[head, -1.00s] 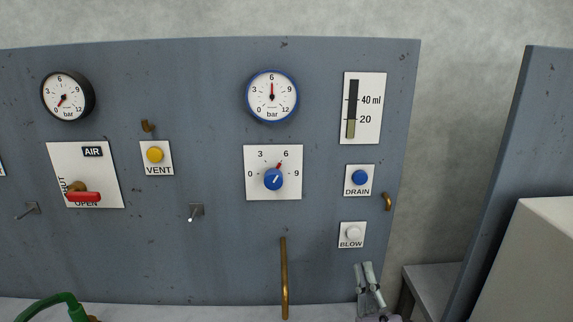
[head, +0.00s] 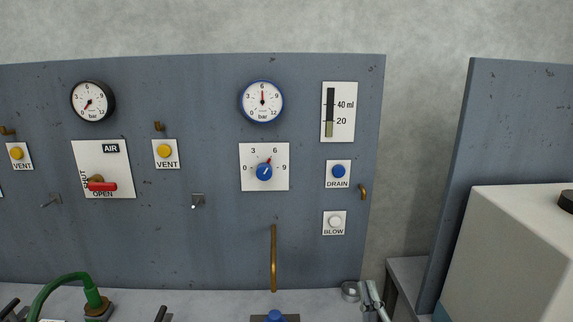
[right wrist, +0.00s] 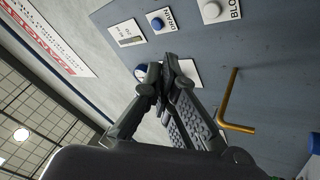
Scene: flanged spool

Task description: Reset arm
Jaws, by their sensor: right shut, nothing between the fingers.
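My right gripper (head: 371,298) shows at the bottom of the head view, in front of the panel's lower right corner. In the right wrist view its fingers (right wrist: 168,72) meet at the tips, shut and empty. Behind it in that view are the blue DRAIN button (right wrist: 157,23) and the white BLOW button (right wrist: 211,10). No panel control is in its grasp. My left gripper is not in view.
The grey panel (head: 215,235) carries two gauges, a red AIR lever (head: 102,187), a blue knob (head: 264,172), yellow VENT buttons and a brass pipe (head: 273,258). A green hose (head: 60,285) lies at lower left. A pale box (head: 515,240) stands at right.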

